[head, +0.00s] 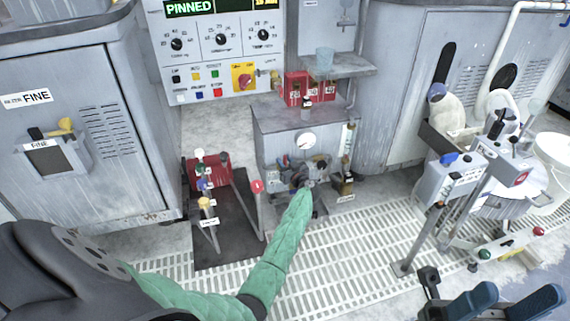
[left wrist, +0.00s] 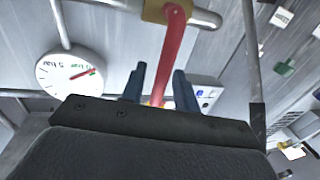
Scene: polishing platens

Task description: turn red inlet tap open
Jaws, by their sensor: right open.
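The red inlet tap shows in the left wrist view as a long red lever (left wrist: 172,45) on a brass-coloured valve body on a grey pipe. My left gripper (left wrist: 159,88) has its two dark blue fingers on either side of the lever's lower end, with a small gap visible at each side. In the head view my left gripper (head: 309,186) is at the pipework low on the front of a grey cabinet (head: 277,128); the lever is too small and covered to make out there. My right gripper (head: 508,304) is open and empty at the lower right.
A round white gauge (left wrist: 70,75) is beside the lever. A rack with coloured knobs (head: 207,205) stands left of the cabinet, with a red-topped post (head: 257,186) between. A polishing machine (head: 470,180) stands at the right. Floor grating (head: 365,245) lies clear in front.

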